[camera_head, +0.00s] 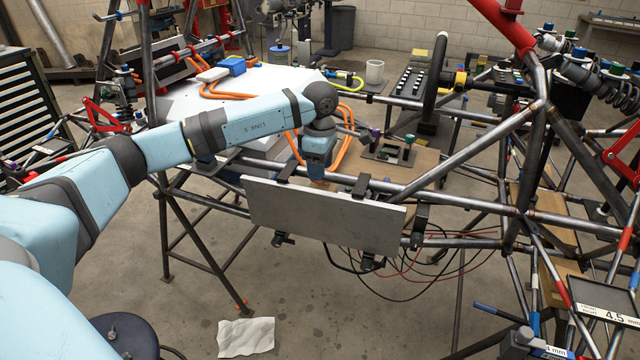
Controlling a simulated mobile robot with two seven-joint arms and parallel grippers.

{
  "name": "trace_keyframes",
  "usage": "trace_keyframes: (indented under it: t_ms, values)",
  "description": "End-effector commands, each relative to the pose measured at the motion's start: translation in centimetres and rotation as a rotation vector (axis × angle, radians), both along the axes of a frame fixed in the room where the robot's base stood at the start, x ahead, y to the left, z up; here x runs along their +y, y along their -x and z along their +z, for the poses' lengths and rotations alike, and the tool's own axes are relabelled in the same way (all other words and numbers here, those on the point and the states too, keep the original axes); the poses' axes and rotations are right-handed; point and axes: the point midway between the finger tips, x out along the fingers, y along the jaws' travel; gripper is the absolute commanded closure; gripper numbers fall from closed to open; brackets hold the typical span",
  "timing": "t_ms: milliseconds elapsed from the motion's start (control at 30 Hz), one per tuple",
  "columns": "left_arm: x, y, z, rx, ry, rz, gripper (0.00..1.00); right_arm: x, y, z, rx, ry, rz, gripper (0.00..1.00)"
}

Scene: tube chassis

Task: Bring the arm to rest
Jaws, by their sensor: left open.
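My left arm comes in from the left and reaches over the tube chassis (455,157). Its light-blue wrist bends down at the end, above the frame's near tubes. I cannot tell whether the fingers touch anything. My right gripper is not in view.
A grey metal plate (325,216) is clamped to the near rail, just below the wrist. A black steering wheel (434,80) and several bare tubes stand to the right. Orange cables (345,150) run close behind the wrist. Loose wires hang below the plate. Floor at lower middle is mostly clear.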

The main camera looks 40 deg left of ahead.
Motion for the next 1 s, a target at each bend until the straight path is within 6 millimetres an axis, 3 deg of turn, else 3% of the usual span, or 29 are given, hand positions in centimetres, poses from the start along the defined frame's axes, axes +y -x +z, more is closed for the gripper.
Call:
trace_keyframes:
  t_ms: [100,300,567,667,767,900,1000]
  values:
    - [0.0,0.0,2.4,-0.002,0.000,-0.001,0.51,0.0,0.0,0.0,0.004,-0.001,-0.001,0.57]
    - [0.0,0.0,4.5,-0.001,0.000,0.000,0.51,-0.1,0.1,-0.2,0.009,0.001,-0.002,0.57]
    - [-0.1,0.0,4.7,0.001,0.004,-0.001,0.51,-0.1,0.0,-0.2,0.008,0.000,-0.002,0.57]
    - [-1.8,0.2,3.5,0.005,0.056,-0.011,0.51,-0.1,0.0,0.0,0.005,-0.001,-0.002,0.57]
    - [-5.9,1.0,1.0,0.017,0.193,-0.029,0.51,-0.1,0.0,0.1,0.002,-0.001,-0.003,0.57]
    - [-15.0,3.7,-3.1,0.069,0.531,-0.006,0.51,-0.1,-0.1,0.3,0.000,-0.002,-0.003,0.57]
    - [-21.7,6.6,-4.6,0.143,0.826,0.077,0.51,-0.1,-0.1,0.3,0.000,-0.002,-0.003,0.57]
